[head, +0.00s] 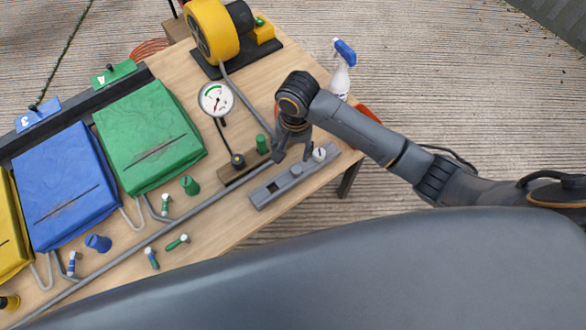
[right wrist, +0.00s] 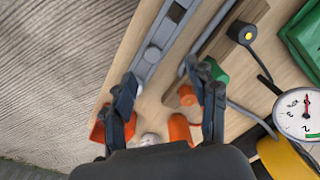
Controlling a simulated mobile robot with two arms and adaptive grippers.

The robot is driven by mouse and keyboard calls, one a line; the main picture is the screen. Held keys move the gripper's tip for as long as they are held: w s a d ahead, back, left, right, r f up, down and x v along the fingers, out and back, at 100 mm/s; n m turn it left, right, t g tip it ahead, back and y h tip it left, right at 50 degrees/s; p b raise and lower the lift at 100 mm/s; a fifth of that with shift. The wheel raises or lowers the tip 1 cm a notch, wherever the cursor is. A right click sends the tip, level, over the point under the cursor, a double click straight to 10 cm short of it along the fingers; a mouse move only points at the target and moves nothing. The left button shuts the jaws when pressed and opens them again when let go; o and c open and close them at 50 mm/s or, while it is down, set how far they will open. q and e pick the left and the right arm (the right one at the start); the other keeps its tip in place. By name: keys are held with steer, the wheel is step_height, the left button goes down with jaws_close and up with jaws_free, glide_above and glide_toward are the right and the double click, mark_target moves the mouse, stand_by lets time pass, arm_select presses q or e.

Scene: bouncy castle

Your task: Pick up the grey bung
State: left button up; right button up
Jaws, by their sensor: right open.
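A long grey holder (head: 262,199) lies near the right end of the wooden table, with a dark square opening in it. A small round grey piece (head: 296,170), which looks like the grey bung, sits on its bar; it also shows in the right wrist view (right wrist: 152,53). A whitish round piece (head: 319,154) sits at the holder's far end. My right gripper (head: 292,154) is open above the holder. In the right wrist view its fingers (right wrist: 168,88) are spread with nothing held between them, and the grey piece lies beyond their tips. My left gripper is not in view.
A green bung (head: 262,144) stands beside the holder near a pressure gauge (head: 216,98). A yellow blower (head: 212,30) and a spray bottle (head: 340,80) stand at the back. Orange pieces (right wrist: 180,130) lie near the fingers. Green (head: 150,135) and blue (head: 65,185) bags fill the left.

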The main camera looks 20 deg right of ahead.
steer(key=r, duration=0.2)
glide_above(297, 169)
steer(key=shift+m+h, duration=0.3)
steer(key=f, duration=0.5)
steer(key=a+f, duration=0.1)
steer(key=f, duration=0.2)
steer(key=shift+s+f, duration=0.25)
steer(key=shift+f, duration=0.05)
steer(key=shift+w+d+f, duration=0.1)
steer(key=shift+d+f, duration=0.05)
steer(key=shift+f, duration=0.7)
steer(key=shift+w+d+f, duration=0.15)
steer(key=shift+f, duration=0.75)
steer(key=shift+w+d+f, duration=0.1)
steer(key=shift+d+f, duration=0.05)
steer(key=shift+f, duration=0.7)
steer(key=c, duration=1)
